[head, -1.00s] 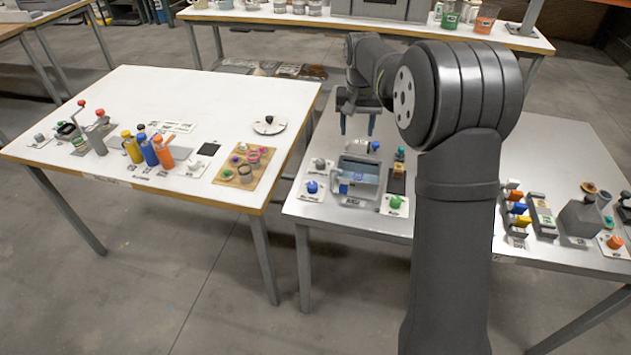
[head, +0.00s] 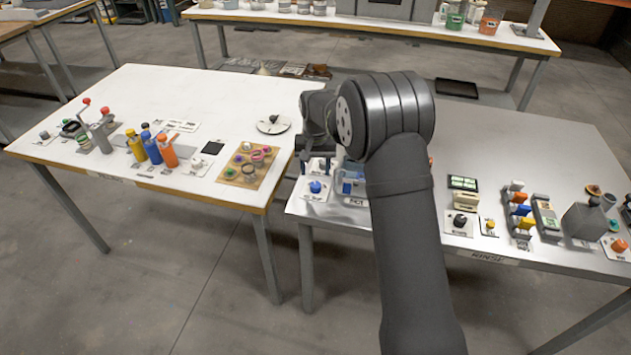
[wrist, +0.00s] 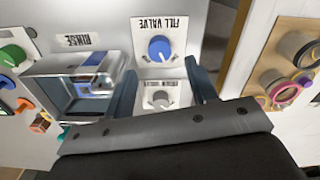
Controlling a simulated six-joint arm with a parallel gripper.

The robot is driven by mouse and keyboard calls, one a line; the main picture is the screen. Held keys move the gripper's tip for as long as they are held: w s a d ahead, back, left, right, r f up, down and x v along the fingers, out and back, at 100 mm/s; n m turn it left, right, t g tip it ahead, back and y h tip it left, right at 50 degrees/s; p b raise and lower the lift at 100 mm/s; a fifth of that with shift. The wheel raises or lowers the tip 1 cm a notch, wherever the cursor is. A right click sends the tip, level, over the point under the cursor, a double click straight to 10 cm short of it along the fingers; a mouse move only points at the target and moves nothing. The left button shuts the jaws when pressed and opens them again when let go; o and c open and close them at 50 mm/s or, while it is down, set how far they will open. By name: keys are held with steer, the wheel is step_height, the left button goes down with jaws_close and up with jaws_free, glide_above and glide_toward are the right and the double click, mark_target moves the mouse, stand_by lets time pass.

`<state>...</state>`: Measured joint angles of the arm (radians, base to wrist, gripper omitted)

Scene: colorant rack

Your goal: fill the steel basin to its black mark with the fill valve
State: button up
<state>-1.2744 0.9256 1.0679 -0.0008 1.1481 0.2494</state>
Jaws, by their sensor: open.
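The fill valve is a blue knob (wrist: 160,48) on a white plate labelled FILL VALVE; it also shows in the head view (head: 315,187). My gripper (wrist: 162,84) is open. In the wrist view its fingers appear on either side of a grey knob (wrist: 160,99) on a second plate, with the blue knob just beyond them. I cannot tell whether the fingers touch anything. The steel basin (wrist: 62,69) is left of the fingers in the wrist view, with blue showing inside. In the head view my arm hides most of it (head: 352,188). I cannot make out its black mark.
A green knob (wrist: 12,56) lies beyond the basin's left side. A wooden board (wrist: 262,76) with coloured rings is on the neighbouring white table (head: 110,85), across a gap. Blocks and a grey box (head: 584,220) stand at the right of the steel table.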

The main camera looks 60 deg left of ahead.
mark_target(315, 184)
step_height(315, 184, down, 6)
steer(key=shift+r, duration=0.15)
steer(key=c, duration=1)
steer(key=shift+n, duration=2.1)
steer(key=shift+o, duration=0.2)
steer(key=o, duration=1)
steer(key=shift+c, duration=0.2)
step_height(315, 184, up, 18)
steer(key=shift+f, duration=0.25)
